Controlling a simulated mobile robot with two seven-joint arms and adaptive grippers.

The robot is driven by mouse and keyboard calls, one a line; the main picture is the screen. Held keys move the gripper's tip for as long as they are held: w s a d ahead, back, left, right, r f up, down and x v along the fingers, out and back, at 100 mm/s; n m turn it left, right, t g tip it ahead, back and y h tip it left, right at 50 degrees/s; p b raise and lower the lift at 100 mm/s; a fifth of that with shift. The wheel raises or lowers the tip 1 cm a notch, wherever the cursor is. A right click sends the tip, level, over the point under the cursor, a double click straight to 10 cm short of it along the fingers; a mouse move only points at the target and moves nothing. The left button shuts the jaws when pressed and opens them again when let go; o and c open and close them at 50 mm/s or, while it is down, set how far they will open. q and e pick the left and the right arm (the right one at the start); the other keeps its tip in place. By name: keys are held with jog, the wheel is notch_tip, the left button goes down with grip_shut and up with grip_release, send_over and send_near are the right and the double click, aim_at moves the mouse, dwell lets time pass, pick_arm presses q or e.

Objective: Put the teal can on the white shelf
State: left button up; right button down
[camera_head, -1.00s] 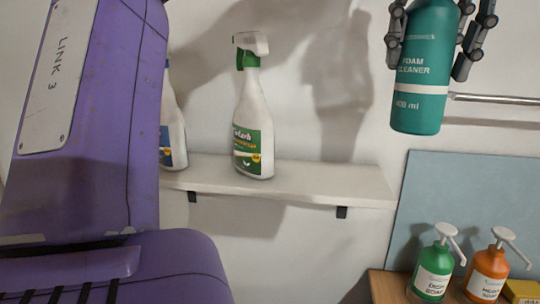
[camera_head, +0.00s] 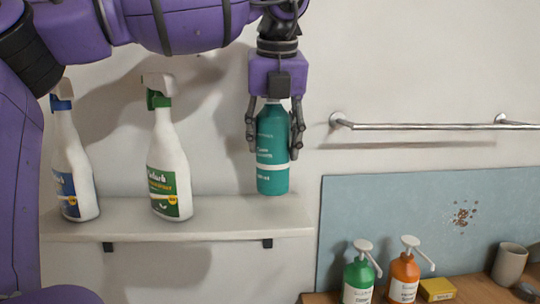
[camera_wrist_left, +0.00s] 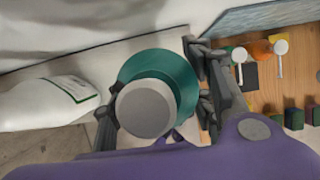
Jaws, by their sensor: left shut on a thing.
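The teal can (camera_head: 272,172) is upright between the fingers of my left gripper (camera_head: 273,140), which is shut on it. Its base is at the right part of the white shelf (camera_head: 235,212), at or very close to the top surface; I cannot tell whether it touches. In the left wrist view the can (camera_wrist_left: 178,68) shows from above with its grey cap, between the fingers of my left gripper (camera_wrist_left: 155,110). My right gripper is not in view.
A white spray bottle with a green label (camera_head: 168,170) stands on the shelf left of the can. Another with a blue label (camera_head: 72,170) stands further left. A metal rail (camera_head: 430,126) is to the right. Green (camera_head: 358,280) and orange (camera_head: 403,278) pump bottles stand lower right.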

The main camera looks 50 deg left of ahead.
aim_at(273, 116)
pick_arm(q)
jog(key=shift+s+x, duration=0.2)
jog(key=shift+x, duration=0.75)
jog(key=shift+s+x, duration=0.15)
jog(key=shift+x, duration=0.85)
jog(key=shift+d+f, duration=0.15)
jog(key=shift+d, duration=0.05)
jog(key=shift+d, duration=0.1)
jog(key=o, duration=1.6)
jog(key=shift+f, duration=0.2)
jog(key=shift+c, duration=0.2)
jog(key=shift+s+r, duration=0.1)
jog(key=shift+r, duration=0.55)
jog(key=v, duration=1.1)
jog(key=shift+s+d, duration=0.1)
